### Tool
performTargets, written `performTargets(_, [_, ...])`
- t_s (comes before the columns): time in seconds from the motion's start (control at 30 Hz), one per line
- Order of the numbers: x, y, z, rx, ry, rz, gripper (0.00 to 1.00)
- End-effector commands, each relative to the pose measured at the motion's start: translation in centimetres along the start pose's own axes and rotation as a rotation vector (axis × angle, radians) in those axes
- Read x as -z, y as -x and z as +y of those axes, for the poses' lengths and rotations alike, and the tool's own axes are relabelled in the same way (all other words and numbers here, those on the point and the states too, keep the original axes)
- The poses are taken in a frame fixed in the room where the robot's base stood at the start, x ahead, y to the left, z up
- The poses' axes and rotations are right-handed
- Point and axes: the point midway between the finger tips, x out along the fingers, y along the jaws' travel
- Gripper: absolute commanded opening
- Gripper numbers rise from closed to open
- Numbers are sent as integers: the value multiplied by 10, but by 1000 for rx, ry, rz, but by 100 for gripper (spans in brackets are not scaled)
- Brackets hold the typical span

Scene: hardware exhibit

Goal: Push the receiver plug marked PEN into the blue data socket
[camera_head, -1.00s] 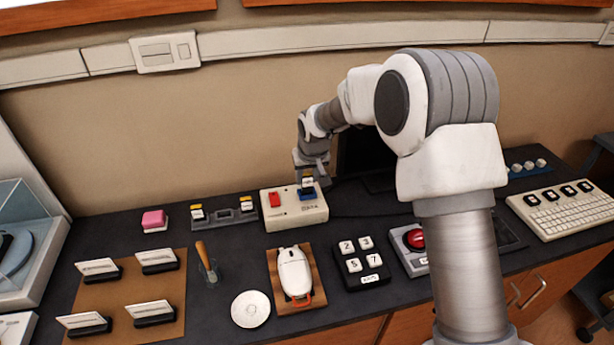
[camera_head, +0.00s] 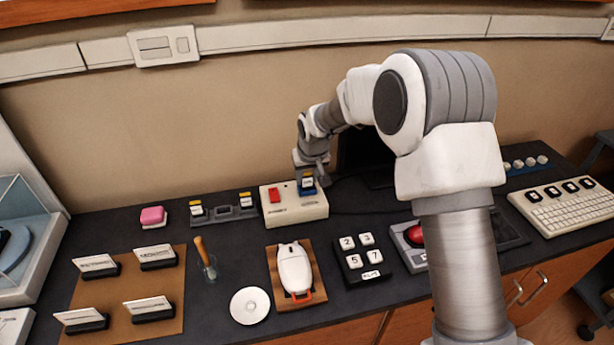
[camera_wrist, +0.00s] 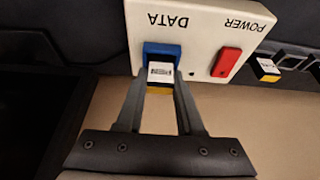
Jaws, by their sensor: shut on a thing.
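My gripper (camera_wrist: 160,78) is shut on a small plug (camera_wrist: 160,72) with a white label and a yellow end, its fingers on either side. The label's print is too small to read. The plug is at the blue data socket (camera_wrist: 163,48) on a cream box marked DATA and POWER (camera_wrist: 200,20), and its front end seems to be inside the socket. How deep it sits I cannot tell. In the head view, my gripper (camera_head: 308,172) is over the right part of the cream box (camera_head: 292,213), with the plug (camera_head: 308,184) below it.
A red power socket (camera_wrist: 226,62) is beside the blue one. A grey rack (camera_head: 222,213) with two yellow-and-white plugs stands left of the box. A white mouse-like device on a board (camera_head: 294,268) and a number keypad (camera_head: 361,260) lie in front. The wall is close behind.

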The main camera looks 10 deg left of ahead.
Motion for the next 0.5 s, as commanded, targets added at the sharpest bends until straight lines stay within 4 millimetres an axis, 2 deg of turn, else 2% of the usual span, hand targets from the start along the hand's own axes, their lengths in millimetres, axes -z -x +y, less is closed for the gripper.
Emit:
performTargets(0.13, [0,0,0,0,0,0,0])
performTargets(0.17, [0,0,0,0,0,0,38])
performTargets(0.33, [0,0,0,0,0,0,69])
performTargets(0.37, [0,0,0,0,0,0,71])
performTargets(0.5, [0,0,0,0,0,0,71])
